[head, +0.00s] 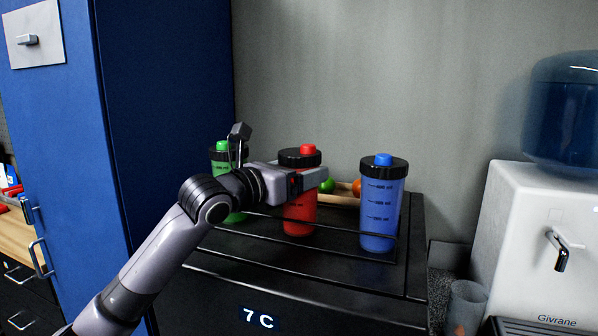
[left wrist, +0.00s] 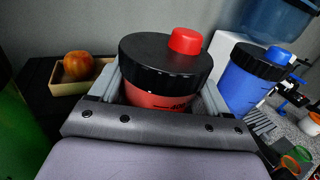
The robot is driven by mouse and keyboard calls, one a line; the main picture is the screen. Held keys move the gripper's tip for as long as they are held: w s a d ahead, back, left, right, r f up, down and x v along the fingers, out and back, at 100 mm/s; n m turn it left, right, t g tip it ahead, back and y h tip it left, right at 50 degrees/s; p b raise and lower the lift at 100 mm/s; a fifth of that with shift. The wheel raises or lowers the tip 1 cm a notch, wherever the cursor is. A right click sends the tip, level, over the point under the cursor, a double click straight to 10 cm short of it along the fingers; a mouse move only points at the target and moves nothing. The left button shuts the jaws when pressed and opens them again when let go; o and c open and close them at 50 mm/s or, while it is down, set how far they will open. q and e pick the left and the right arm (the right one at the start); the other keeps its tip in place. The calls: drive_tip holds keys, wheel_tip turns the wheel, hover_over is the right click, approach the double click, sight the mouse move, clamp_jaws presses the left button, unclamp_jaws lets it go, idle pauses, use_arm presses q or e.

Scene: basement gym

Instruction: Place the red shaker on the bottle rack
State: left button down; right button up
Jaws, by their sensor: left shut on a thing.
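The red shaker (head: 299,213) has a black lid and a red cap and is upright, between the green shaker (head: 221,153) and the blue shaker (head: 379,215) in the head view. My left gripper (head: 315,179) is shut on it just below the lid. In the left wrist view the red shaker (left wrist: 150,97) sits between both fingers. Thin black rails (head: 290,268), which look like the bottle rack, run over the top of the black cabinet. I cannot tell whether the shaker's base touches the surface. My right gripper is not in view.
A blue locker (head: 165,90) rises at the left.

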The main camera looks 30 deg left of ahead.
use_arm(q)
drive_tip(key=shift+c, duration=0.9)
unclamp_jaws()
drive_tip(key=shift+f, duration=0.15)
drive_tip(key=shift+o, duration=0.9)
drive_tip(key=s+a+b, duration=0.1)
drive_tip(key=s+b, duration=0.4)
drive_tip(key=s, duration=0.7)
drive_tip(key=shift+a, duration=0.4)
